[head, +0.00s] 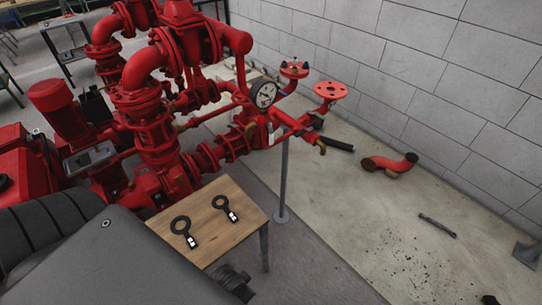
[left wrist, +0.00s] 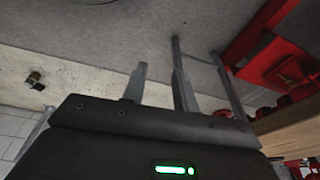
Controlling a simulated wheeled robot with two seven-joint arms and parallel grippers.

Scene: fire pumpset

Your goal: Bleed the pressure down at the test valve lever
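The red pumpset (head: 160,115) fills the left and middle of the head view. Below and right of the gauge, a red branch pipe (head: 290,121) carries small valve fittings (head: 320,147) with brass-coloured parts. I cannot tell for sure which part is the test valve lever, or its position. My left gripper (left wrist: 158,82) shows in the left wrist view, its two grey fingers apart with nothing between them. No valve shows near it there. My right gripper is not in view.
A wooden table (head: 225,240) with two black ring-shaped tags (head: 181,226) stands in front of the pumpset. A grey post (head: 283,185) supports the branch pipe. A red pipe elbow (head: 389,164) and a dark tool (head: 437,224) lie on the floor, mostly clear at right.

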